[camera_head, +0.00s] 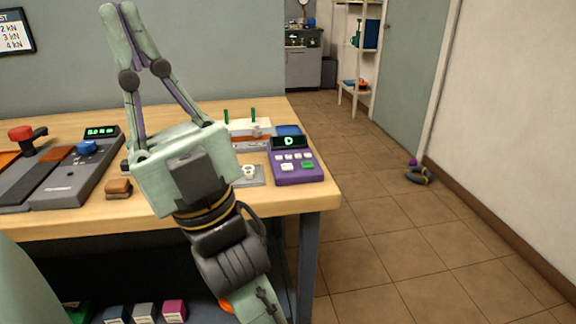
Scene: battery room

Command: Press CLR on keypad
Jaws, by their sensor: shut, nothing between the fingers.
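The purple keypad (297,179) sits on the right end of the workbench, close to its front right corner. Its dark display (290,142) shows a green character that looks like a "D". Below it are several pale keys and one green key (308,165) at the lower right. The key labels are too small to read, so I cannot tell which one is CLR. My gripper (118,8) is shut and empty, pointing up in front of the wall. Its tips are far up and left of the keypad, and its body hides part of the bench middle.
The workbench (70,222) also holds a grey device (70,185) with a blue knob, a red-topped button (20,133) and a brown block (118,188). The tiled floor (390,230) right of the bench is mostly clear.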

